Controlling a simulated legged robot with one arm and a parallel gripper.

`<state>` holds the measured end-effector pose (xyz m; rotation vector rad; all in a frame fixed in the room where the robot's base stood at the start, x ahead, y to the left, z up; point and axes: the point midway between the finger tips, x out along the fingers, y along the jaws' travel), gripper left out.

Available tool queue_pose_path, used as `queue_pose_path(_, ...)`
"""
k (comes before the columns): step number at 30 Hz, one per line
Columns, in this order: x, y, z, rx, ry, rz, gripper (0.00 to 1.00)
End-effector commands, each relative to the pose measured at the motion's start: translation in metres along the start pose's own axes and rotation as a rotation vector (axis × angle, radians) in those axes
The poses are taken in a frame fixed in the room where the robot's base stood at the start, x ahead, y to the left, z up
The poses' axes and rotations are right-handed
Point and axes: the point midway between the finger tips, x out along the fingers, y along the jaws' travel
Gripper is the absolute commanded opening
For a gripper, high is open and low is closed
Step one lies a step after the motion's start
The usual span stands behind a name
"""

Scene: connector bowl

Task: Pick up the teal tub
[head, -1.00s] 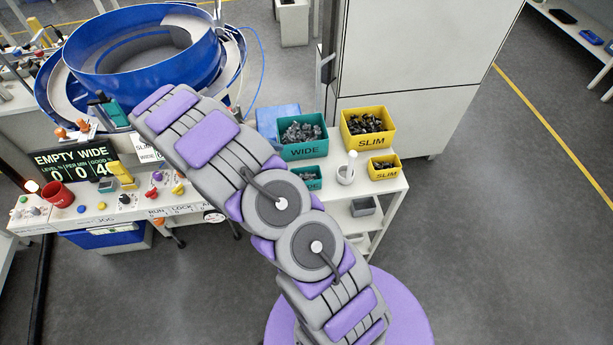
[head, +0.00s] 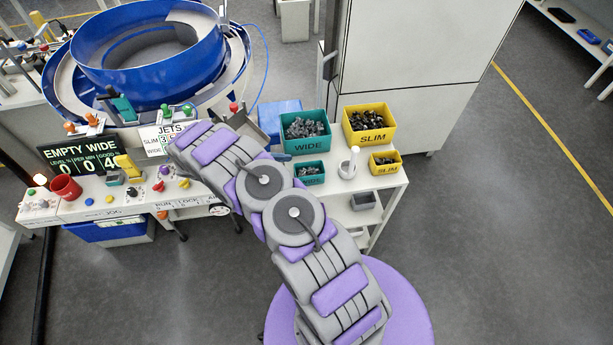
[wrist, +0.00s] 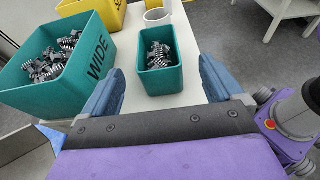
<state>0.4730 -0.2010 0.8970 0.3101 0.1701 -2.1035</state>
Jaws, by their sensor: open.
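A small teal tub (wrist: 160,77) marked WIDE, with dark and grey connectors inside, stands on the white bench. It also shows in the head view (head: 309,180), to the right of my arm. A larger teal bin (wrist: 73,83), also marked WIDE, stands to its left in the wrist view and behind it in the head view (head: 305,147). My gripper (wrist: 160,66) is open and empty. In the wrist view its two blue fingers flank the small tub left and right, nearer the camera. I cannot tell whether they touch it.
A large yellow bin (head: 371,138) and a small yellow tub (head: 385,170), both marked SLIM, stand to the right. A white cup (head: 347,172) stands beside the small teal tub. A blue container (head: 279,112) is behind. The blue bowl feeder (head: 146,75) is at left.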

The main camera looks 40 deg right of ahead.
Motion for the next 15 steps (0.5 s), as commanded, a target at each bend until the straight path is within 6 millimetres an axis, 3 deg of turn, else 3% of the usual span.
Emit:
queue_pose_path(3,0.021,0.001,-0.001,-0.003,0.003,-0.003,0.94)
queue_pose_path(10,0.034,0.0,0.0,0.0,-0.001,0.0,0.94)
queue_pose_path(15,0.055,-0.004,0.0,0.001,-0.002,-0.001,0.94)
